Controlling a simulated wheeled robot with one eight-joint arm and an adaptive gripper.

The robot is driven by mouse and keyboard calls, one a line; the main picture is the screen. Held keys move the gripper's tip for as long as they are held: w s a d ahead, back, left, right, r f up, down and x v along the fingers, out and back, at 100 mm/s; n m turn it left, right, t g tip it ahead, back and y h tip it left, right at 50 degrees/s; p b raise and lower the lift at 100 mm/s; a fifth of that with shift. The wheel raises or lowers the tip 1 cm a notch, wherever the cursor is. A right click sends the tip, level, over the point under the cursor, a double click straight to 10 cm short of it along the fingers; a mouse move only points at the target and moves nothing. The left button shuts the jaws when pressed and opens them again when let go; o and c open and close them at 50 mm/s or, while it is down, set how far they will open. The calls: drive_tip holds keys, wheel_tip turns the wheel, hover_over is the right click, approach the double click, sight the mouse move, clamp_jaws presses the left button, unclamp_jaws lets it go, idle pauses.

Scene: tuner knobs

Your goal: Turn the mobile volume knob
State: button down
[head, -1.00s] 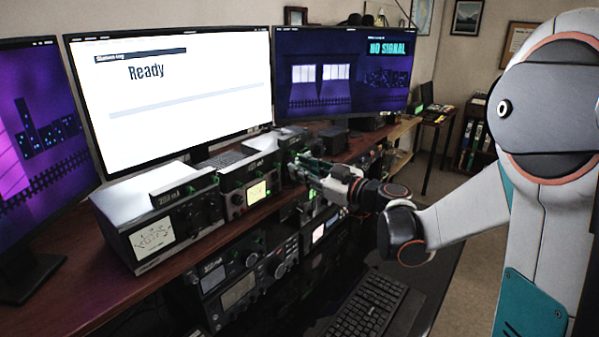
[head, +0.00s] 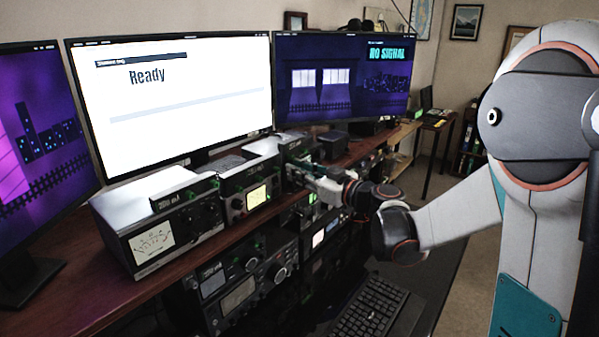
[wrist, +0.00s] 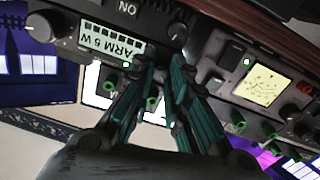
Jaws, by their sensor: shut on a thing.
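My gripper (wrist: 160,62) reaches the front of a dark radio unit with an "ARM 5 W" display (wrist: 112,42), shown upside down in the wrist view. Its two teal-and-black fingers close around a small dark knob (wrist: 178,58) on that unit's front, largely hidden between the fingertips. I cannot read its label. In the head view my gripper (head: 297,172) is at the row of units below the right monitor, and its fingers hide the knob there.
A unit with a lit yellow meter (wrist: 262,86) stands close beside my gripper. A larger meter unit (head: 155,235) is at the left on the wooden desk. More radios (head: 240,290) sit below. A keyboard (head: 370,308) lies in front. Monitors (head: 175,95) stand behind.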

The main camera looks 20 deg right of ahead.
drive_tip(key=shift+m, duration=1.7)
drive_tip(key=c, duration=1.8)
unclamp_jaws()
drive_tip(key=v, duration=1.2)
